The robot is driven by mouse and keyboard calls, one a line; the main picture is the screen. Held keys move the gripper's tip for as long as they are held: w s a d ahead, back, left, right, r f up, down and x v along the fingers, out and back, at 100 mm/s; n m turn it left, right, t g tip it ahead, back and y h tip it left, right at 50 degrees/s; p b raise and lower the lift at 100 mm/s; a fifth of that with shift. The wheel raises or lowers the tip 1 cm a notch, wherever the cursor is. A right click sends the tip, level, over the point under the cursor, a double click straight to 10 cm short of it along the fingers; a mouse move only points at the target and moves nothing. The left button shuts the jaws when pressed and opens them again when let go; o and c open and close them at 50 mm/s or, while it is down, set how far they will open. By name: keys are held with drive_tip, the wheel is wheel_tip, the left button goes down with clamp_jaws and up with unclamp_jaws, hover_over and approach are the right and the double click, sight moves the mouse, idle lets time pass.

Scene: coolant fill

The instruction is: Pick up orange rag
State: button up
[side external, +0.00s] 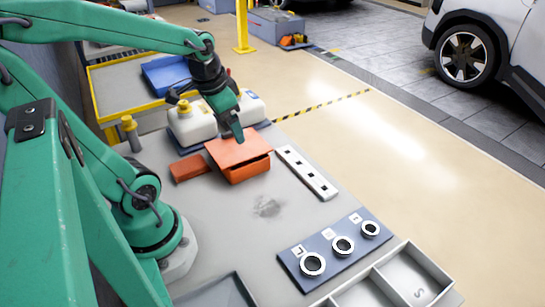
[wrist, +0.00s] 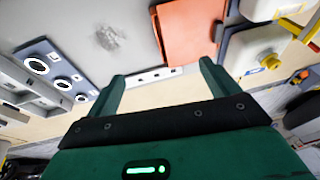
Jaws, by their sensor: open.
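The orange rag (side external: 238,149) lies as a flat sheet with a thick orange part below its front edge, on the grey bench. In the wrist view the orange rag (wrist: 190,32) is at the top, right of centre, partly beside my right finger. My gripper (side external: 237,137) is above the rag's far edge in the side view; I cannot tell whether it touches.
A darker red-orange block (side external: 187,167) is left of the rag. White jugs (side external: 190,124) stand behind it. A white slotted strip (side external: 306,173) lies to the right. A blue plate with round rings (side external: 310,265) and a grey divided tray (side external: 405,275) are in front. Bare bench lies between.

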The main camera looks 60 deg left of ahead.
drive_tip(key=s+a+f+g, duration=0.2)
drive_tip(key=s+a+f, duration=0.1)
drive_tip(key=a+f, duration=0.4)
drive_tip(key=g+h, duration=0.1)
hover_over(189, 164)
wheel_tip(189, 164, down, 4)
drive_tip(key=shift+f, duration=0.1)
drive_tip(key=shift+d+f, duration=0.1)
drive_tip(key=shift+f, duration=1.1)
drive_tip(key=shift+f, duration=0.1)
drive_tip(key=shift+f, duration=2.5)
drive_tip(key=c, duration=1.1)
